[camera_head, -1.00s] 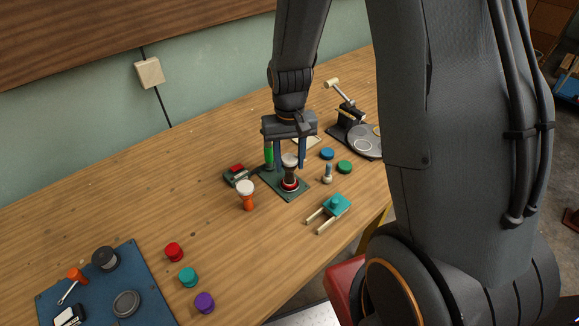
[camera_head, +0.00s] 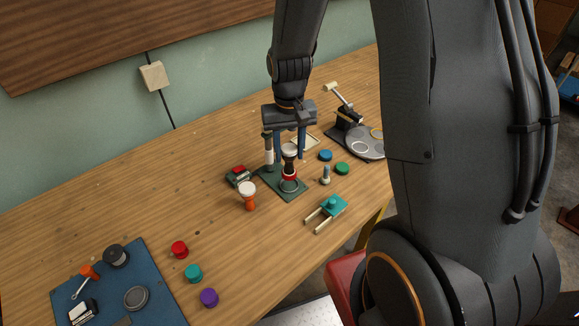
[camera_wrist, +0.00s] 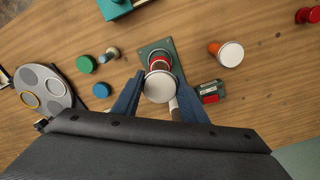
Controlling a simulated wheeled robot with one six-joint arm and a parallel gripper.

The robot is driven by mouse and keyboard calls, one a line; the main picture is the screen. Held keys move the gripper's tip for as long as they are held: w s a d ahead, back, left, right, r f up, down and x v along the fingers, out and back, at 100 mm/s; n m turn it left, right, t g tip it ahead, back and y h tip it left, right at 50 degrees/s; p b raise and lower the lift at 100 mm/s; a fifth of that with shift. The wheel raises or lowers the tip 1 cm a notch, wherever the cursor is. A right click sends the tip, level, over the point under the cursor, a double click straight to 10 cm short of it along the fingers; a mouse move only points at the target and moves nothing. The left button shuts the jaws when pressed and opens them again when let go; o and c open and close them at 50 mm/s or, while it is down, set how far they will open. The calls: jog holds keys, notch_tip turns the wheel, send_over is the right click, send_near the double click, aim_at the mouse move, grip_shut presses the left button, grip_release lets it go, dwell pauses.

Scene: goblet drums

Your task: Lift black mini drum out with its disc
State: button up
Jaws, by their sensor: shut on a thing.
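The black mini drum (camera_head: 289,162) has a white head, a dark narrow waist and a red part at its lower end, which looks like its disc (camera_head: 289,174). It is upright, just above the ring on the green stand plate (camera_head: 291,193). My gripper (camera_head: 290,157) is shut on the drum, with a blue finger on each side. In the wrist view the white head (camera_wrist: 159,87) sits between the fingers, with red (camera_wrist: 158,62) showing beyond it. The head hides most of the body there. A small gap seems to show between disc and ring.
A post (camera_head: 268,150) rises from the stand close to my left finger. An orange drum (camera_head: 249,196) and a red-and-dark box (camera_head: 239,176) stand to the left. Blue (camera_head: 325,155) and green (camera_head: 342,168) discs and a teal tool (camera_head: 332,206) lie right.

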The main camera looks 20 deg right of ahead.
jog(key=shift+r+p, duration=1.85)
jog(key=shift+r, duration=0.7)
